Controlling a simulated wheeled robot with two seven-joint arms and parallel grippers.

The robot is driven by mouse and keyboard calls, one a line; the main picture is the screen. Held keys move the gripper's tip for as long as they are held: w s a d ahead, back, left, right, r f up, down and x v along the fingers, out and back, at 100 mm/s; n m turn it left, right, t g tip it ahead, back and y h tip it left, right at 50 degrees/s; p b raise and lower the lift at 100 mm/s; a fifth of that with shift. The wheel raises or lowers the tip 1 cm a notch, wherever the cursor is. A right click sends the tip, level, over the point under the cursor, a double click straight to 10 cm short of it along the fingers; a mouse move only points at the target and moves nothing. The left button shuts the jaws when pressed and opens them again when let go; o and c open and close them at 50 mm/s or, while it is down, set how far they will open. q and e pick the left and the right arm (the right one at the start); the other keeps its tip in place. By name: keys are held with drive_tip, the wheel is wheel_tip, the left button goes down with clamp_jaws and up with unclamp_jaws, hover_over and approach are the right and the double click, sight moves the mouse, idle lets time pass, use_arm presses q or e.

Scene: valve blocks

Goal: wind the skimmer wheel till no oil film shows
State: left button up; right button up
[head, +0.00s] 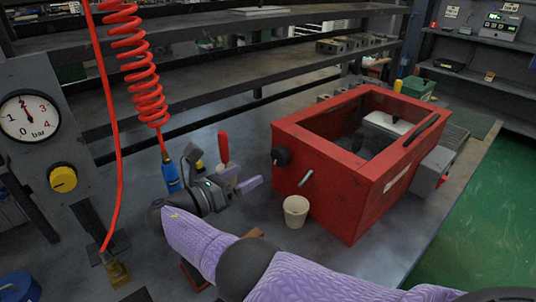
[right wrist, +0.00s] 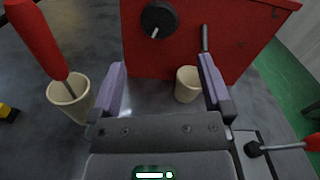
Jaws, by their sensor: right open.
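The red open-topped tank (head: 335,195) stands on the bench; its inside is dark, and I cannot make out an oil film. A black wheel (head: 281,157) with a small crank pin is on its side wall; it also shows in the right wrist view (right wrist: 159,18). A short grey spout or lever (head: 305,178) sticks out beside it. A cream cup (head: 296,211) stands below the spout. My right gripper (head: 243,180) is open and empty, in front of the wheel and apart from it. In the right wrist view (right wrist: 162,64) the wheel lies beyond the fingertips. My left gripper is out of view.
A second cream cup (right wrist: 70,100) holding a red-handled tool (right wrist: 38,40) stands close left of my right gripper. A coiled red air hose (head: 148,85) with a blue end hangs at left, near a pressure gauge (head: 30,117) and yellow knob (head: 63,178). Shelves run behind.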

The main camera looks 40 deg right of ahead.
sight(277, 159)
drive_tip(key=d, duration=0.9)
drive_tip(key=shift+w+d+f, duration=0.1)
drive_tip(key=shift+w+f, duration=0.05)
drive_tip(key=shift+w, duration=0.25)
drive_tip(key=c, duration=1.2)
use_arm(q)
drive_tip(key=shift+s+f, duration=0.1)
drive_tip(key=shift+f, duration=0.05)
use_arm(e)
drive_tip(key=shift+o, duration=0.2)
use_arm(q)
drive_tip(key=shift+b, duration=0.3)
use_arm(e)
drive_tip(key=shift+m, duration=0.3)
